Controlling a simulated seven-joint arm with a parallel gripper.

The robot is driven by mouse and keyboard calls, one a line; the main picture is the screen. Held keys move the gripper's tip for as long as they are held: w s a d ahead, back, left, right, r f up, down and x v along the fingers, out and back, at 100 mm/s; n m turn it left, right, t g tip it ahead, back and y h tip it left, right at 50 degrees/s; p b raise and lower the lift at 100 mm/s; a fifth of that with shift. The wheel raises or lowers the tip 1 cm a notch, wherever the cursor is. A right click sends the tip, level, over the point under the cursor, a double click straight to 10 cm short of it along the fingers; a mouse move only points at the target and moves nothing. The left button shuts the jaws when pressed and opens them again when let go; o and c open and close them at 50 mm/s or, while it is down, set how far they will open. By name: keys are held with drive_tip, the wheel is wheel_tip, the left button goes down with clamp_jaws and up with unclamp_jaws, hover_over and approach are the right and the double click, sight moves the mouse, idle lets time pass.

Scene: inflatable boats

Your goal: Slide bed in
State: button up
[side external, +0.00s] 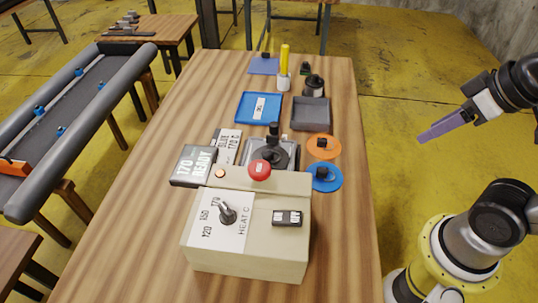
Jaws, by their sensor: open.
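A beige control box (245,255) stands at the front of the wooden table, with a dial (227,212) marked HEAT C, a switch (288,217), an orange lamp (220,174) and a red button (259,170). Just behind it is a grey metal plate (288,148) with a dark round part and an upright black handle (273,131); this may be the bed. The box hides its near part, so I cannot tell how far in it sits. My gripper (424,136), with purple fingers, is open and empty beyond the table's right edge, away from the plate.
Signs reading 170 READY (194,165) and BLUE 170 C (227,146) stand left of the plate. Orange (324,147) and blue (325,178) discs lie right. Blue (259,107) and grey (311,114) trays lie behind. The table's left side is clear.

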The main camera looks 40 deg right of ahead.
drive_tip(key=w+r+n, duration=0.3)
drive_tip(key=w+r, duration=0.4)
drive_tip(key=r, duration=0.2)
drive_tip(key=n+g, duration=0.3)
drive_tip(key=g, duration=0.3)
hover_over(274, 124)
wheel_tip(274, 124, down, 19)
wheel_tip(274, 124, down, 14)
drive_tip(key=shift+r, duration=0.1)
clamp_jaws()
